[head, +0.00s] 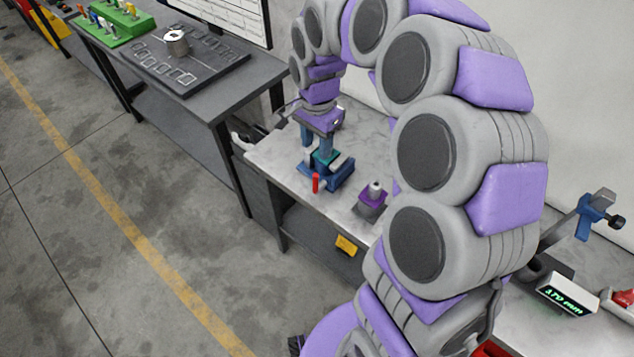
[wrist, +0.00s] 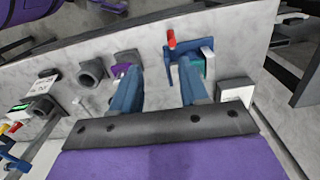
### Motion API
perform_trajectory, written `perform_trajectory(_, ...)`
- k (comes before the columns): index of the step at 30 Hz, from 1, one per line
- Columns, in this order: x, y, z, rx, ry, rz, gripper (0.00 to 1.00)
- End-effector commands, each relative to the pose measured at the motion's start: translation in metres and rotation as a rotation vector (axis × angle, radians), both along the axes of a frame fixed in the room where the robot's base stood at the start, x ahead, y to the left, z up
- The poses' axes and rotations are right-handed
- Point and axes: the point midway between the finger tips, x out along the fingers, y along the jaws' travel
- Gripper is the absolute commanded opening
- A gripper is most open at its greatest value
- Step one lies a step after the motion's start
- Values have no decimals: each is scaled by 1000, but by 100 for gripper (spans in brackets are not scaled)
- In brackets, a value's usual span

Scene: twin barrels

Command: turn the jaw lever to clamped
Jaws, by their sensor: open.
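The jaw lever is a short red handle (head: 315,183) standing up at the front of a blue clamp fixture (head: 341,179) on the light bench. In the wrist view the red lever (wrist: 171,39) sits at the top edge of the blue fixture (wrist: 171,74), just above the right finger. A teal part (wrist: 197,70) sits in the fixture, partly hidden by that finger. My gripper (head: 316,158) is over the fixture, pointing down, with blue fingers. In the wrist view my gripper (wrist: 157,72) is open with nothing between the fingers. I cannot tell whether a finger touches the fixture.
A purple block with a grey cylinder (head: 372,197) stands right of the fixture. A yellow tag (head: 346,245) hangs at the bench's front edge. A dark table (head: 190,100) stands left; the floor in front is clear.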

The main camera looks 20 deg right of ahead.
Motion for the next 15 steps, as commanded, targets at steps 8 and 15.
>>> perform_trajectory(8,31,-6,-21,-11,-12,-147,44)
perform_trajectory(15,29,-7,-50,-11,-5,-148,44)
